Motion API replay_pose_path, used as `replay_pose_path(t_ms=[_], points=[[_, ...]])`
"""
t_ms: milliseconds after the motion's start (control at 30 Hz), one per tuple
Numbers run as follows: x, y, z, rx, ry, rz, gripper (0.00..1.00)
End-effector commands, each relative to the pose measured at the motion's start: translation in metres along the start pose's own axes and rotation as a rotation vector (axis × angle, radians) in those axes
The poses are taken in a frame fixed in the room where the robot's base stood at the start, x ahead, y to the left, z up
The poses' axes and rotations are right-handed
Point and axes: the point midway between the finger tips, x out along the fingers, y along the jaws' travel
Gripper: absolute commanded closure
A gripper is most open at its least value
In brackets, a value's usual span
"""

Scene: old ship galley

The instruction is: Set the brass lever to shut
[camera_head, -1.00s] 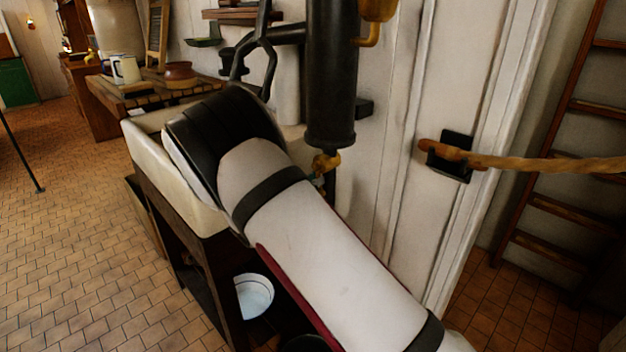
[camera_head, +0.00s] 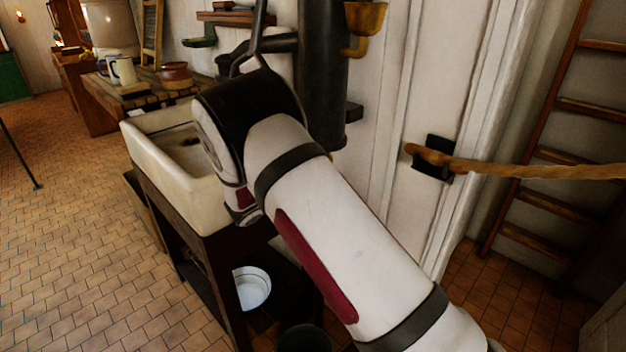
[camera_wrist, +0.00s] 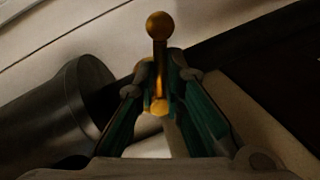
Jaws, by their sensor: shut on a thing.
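The brass lever (camera_wrist: 158,27) shows in the wrist view as a thin rod with a round ball at its end. My gripper (camera_wrist: 160,72) is shut on the rod, with one green-sided finger on either side and the ball sticking out past the fingertips. A dark cylinder (camera_wrist: 75,95) lies to the left of the fingers. In the head view a dark upright pump body (camera_head: 322,85) stands behind my arm.
A white sink (camera_head: 165,180) on a dark wooden stand is left of my arm, with a white bowl (camera_head: 252,287) below. A brass cup (camera_head: 364,22) sticks out beside the pump. The tiled floor at left is open.

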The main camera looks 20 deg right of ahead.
Motion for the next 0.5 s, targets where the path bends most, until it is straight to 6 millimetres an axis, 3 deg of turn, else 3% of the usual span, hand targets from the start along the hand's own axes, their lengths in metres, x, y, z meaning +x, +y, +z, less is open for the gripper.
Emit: replay_pose_path(t_ms=[500], points=[[-0.0032, 0.0118, -0.0044, -0.328, -0.064, -0.002, 1.0]])
